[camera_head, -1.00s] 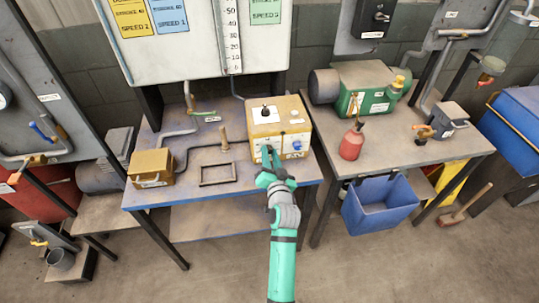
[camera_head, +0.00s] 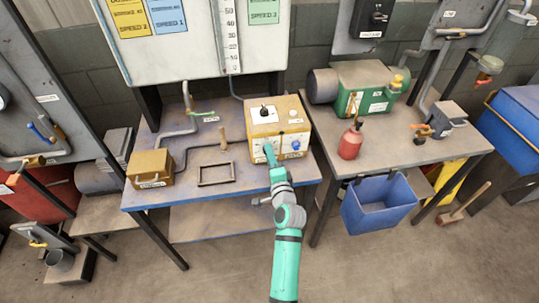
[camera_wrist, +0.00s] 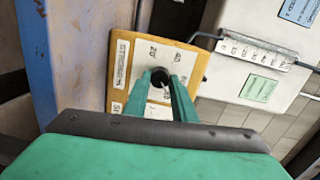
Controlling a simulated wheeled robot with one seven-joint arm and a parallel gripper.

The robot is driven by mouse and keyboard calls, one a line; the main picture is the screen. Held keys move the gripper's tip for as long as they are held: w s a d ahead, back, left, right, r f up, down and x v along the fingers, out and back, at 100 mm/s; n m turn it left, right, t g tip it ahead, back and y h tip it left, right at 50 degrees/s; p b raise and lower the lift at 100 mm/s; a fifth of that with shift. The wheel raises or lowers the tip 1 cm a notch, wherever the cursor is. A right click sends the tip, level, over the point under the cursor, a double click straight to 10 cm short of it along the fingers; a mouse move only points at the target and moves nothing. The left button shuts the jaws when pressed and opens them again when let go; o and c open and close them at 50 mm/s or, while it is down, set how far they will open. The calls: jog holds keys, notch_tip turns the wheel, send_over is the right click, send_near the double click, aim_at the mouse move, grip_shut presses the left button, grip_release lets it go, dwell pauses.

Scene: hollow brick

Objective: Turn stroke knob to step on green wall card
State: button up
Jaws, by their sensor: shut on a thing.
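The yellow box (camera_head: 262,125) stands on the blue-edged bench. A black stroke knob (camera_wrist: 159,76) sits on its white front plate (camera_wrist: 139,58), with step numbers around it; the knob's exact setting is hard to read. My gripper (camera_wrist: 160,86) is shut on the stroke knob, its green fingers on either side. In the head view my gripper (camera_head: 269,152) is against the left of the box's front and hides that knob. The green wall card (camera_head: 264,11) hangs at the top, cut off there. It also shows in the wrist view (camera_wrist: 258,88), its small text unclear.
A black knob (camera_head: 265,112) is on the box top and a blue knob (camera_head: 296,145) is on the front, right of my gripper. A wooden-handled lever (camera_head: 223,138), a frame (camera_head: 216,173) and a smaller yellow box (camera_head: 150,167) are to the left. A red bottle (camera_head: 350,143) is right.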

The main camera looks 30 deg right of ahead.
jog(key=shift+d+m, duration=0.1)
jog(key=shift+m, duration=1)
jog(key=o, duration=1)
jog(key=shift+o, duration=0.2)
jog(key=shift+s, duration=0.15)
jog(key=v, duration=1)
jog(key=shift+s, duration=0.3)
jog(key=shift+f, duration=0.1)
